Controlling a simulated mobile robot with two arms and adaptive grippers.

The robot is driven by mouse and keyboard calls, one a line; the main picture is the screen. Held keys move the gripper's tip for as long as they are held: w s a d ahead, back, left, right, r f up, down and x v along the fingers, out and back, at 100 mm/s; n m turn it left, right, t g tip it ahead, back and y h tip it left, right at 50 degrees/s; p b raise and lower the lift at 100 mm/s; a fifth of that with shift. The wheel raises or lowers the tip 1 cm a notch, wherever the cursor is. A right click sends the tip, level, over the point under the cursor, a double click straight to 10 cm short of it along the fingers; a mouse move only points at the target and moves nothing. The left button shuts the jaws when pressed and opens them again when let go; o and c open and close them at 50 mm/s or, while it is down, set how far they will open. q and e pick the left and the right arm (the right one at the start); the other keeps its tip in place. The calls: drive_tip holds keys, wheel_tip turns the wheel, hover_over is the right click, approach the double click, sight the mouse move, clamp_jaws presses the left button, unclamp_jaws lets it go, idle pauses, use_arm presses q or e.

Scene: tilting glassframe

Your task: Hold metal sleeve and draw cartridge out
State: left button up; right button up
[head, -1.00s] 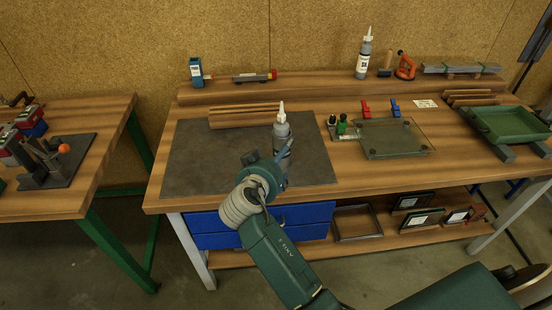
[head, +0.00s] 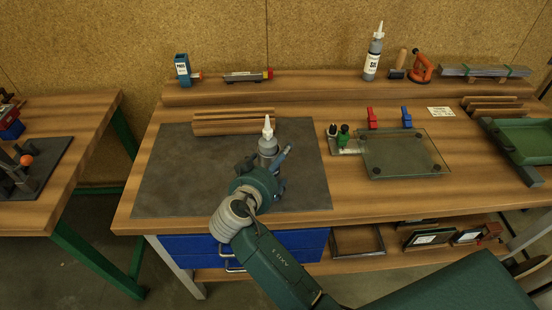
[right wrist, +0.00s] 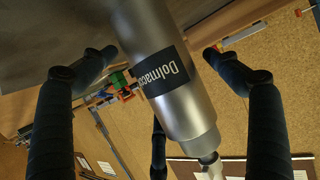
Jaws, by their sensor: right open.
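A grey metallic cylinder with a white nozzle (head: 268,147) stands on the dark mat, its lower part hidden by my right gripper (head: 264,172). In the right wrist view the cylinder (right wrist: 185,105) has a dark label beginning "Dolmac" and a narrower shoulder at the nozzle end. I cannot tell where sleeve and cartridge part. My right gripper (right wrist: 160,85) is open, its dark fingers spread on both sides of the cylinder, with gaps visible beside it. Another finger is partly behind it. My left gripper is not in view.
Wooden strips (head: 233,121) lie on the mat (head: 165,175) behind the cylinder. A glass plate (head: 405,155) with red and blue clamps lies to the right. A similar labelled bottle (head: 373,55) stands on the rear shelf. The mat's left part is clear.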

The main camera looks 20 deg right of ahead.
drive_tip(key=shift+s+a+r, duration=0.1)
drive_tip(key=shift+s+a, duration=0.05)
drive_tip(key=shift+c, duration=0.8)
drive_tip(key=c, duration=1.2)
